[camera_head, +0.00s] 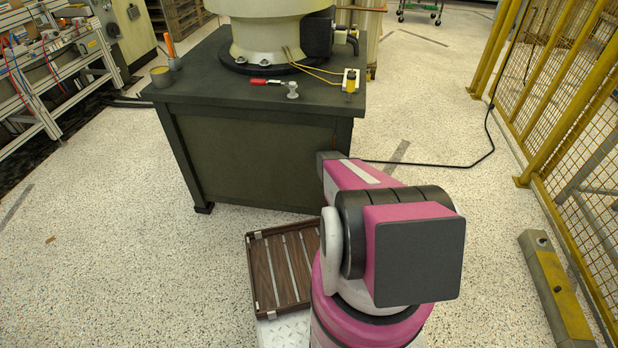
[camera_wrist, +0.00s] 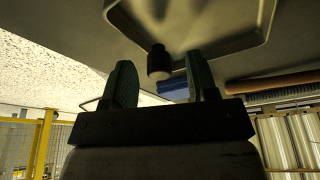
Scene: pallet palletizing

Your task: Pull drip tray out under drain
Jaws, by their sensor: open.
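In the wrist view, my gripper (camera_wrist: 160,60) is open, with its two green fingers apart. A dark, short cylinder with a pale end (camera_wrist: 158,62), possibly the drain, shows in the gap between the fingers. Whether either finger touches it cannot be told. Beyond it is a grey shallow tray-like shape with a rounded raised rim (camera_wrist: 215,52), which looks like the drip tray; it is dim and cut off by the top edge. In the head view, my gripper is hidden behind my pink arm, which reaches toward the right side of the dark workbench (camera_head: 255,155).
The bench top carries a large cream machine base (camera_head: 265,40), a red-handled tool (camera_head: 262,82) and a yellow-capped item (camera_head: 350,80). A wooden slatted tray (camera_head: 262,275) lies before the bench. A yellow fence (camera_head: 560,90) and a floor barrier (camera_head: 555,290) stand right.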

